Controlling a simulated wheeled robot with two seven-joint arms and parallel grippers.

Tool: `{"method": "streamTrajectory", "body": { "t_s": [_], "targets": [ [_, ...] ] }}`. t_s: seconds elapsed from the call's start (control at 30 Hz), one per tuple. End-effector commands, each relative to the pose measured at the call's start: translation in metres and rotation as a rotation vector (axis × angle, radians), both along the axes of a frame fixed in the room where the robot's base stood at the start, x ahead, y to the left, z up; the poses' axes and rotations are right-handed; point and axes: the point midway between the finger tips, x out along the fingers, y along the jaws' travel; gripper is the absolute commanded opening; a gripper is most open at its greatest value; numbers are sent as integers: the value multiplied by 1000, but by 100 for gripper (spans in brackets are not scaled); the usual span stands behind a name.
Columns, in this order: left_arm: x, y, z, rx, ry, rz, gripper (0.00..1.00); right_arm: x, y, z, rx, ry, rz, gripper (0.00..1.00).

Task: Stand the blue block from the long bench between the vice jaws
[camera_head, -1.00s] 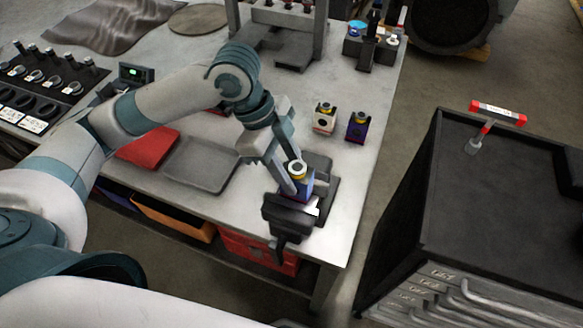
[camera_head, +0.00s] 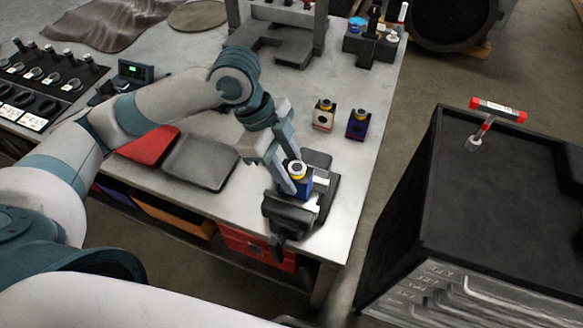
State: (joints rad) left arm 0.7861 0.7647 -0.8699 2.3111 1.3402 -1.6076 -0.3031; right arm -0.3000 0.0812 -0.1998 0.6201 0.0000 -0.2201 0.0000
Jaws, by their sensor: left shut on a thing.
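My left gripper (camera_head: 291,183) reaches down from the upper left and is shut on the block. The block looks to be between the vice jaws, but the fingers and front jaw hide its lower part, so I cannot tell how deep it sits. The long bench (camera_head: 344,187) carries the vice. My right gripper is out of the picture.
A black tool cabinet (camera_head: 490,200) with a red-handled tool (camera_head: 497,111) stands right, across a floor gap.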

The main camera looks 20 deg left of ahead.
Motion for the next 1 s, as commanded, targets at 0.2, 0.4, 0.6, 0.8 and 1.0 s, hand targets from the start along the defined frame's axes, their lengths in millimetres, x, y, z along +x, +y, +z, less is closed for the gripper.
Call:
{"method": "streamTrajectory", "body": {
  "t_s": [0.2,0.4,0.6,0.8,1.0],
  "targets": [
    [0,0,-4,-1,-2,1,12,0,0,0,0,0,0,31],
    [0,0,-5,-1,-2,0,12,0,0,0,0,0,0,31],
    [0,0,-5,-1,-2,0,12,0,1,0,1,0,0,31],
    [0,0,-6,-1,-2,0,12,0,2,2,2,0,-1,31],
    [0,0,-10,-1,-1,-1,12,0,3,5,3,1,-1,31]
  ]
}}
